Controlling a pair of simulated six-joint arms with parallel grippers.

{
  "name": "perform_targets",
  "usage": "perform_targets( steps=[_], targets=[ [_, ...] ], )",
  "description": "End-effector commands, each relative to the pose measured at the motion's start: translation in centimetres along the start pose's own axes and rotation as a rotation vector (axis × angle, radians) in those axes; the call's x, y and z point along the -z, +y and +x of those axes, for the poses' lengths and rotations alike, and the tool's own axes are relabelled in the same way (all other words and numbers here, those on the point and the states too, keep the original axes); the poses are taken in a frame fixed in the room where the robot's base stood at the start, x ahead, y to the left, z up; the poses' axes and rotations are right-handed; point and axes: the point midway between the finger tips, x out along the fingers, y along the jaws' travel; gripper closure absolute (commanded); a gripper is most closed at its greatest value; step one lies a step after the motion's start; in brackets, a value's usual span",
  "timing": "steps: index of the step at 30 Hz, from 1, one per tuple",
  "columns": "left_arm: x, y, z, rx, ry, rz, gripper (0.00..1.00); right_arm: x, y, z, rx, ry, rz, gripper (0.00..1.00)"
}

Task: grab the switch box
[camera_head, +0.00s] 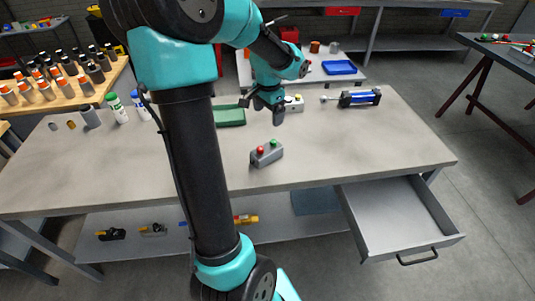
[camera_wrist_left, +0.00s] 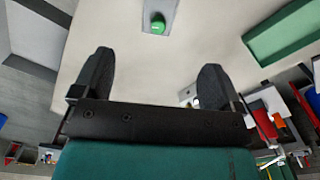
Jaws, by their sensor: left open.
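My left gripper (camera_head: 262,108) is open and empty above the bench, behind the switch box in the head view. In the left wrist view its two dark fingers (camera_wrist_left: 157,65) are spread apart, with the box beyond the tips. My right gripper does not show.
A green tray (camera_head: 230,116) lies left of the gripper. A pale box with a yellow button (camera_head: 295,103) and a blue-black cylinder device (camera_head: 360,97) lie to the right. An open drawer (camera_head: 400,215) juts out at front right. Bench around the switch box is clear.

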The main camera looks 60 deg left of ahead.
Motion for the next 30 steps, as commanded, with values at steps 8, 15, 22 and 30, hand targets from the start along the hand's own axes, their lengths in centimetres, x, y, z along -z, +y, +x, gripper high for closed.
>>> perform_targets(
  steps=[8,15,22,30],
  targets=[
    [0.0,0.1,3.1,-0.003,-0.003,0.0,0.08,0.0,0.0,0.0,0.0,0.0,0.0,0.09],
    [-0.1,0.1,7.3,-0.003,-0.004,0.001,0.08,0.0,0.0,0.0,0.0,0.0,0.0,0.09],
    [0.0,0.1,11.0,-0.003,-0.004,0.001,0.08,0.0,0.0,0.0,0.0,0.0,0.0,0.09],
    [0.1,0.1,12.2,-0.002,0.001,0.0,0.08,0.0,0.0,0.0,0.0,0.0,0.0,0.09]
  ],
)
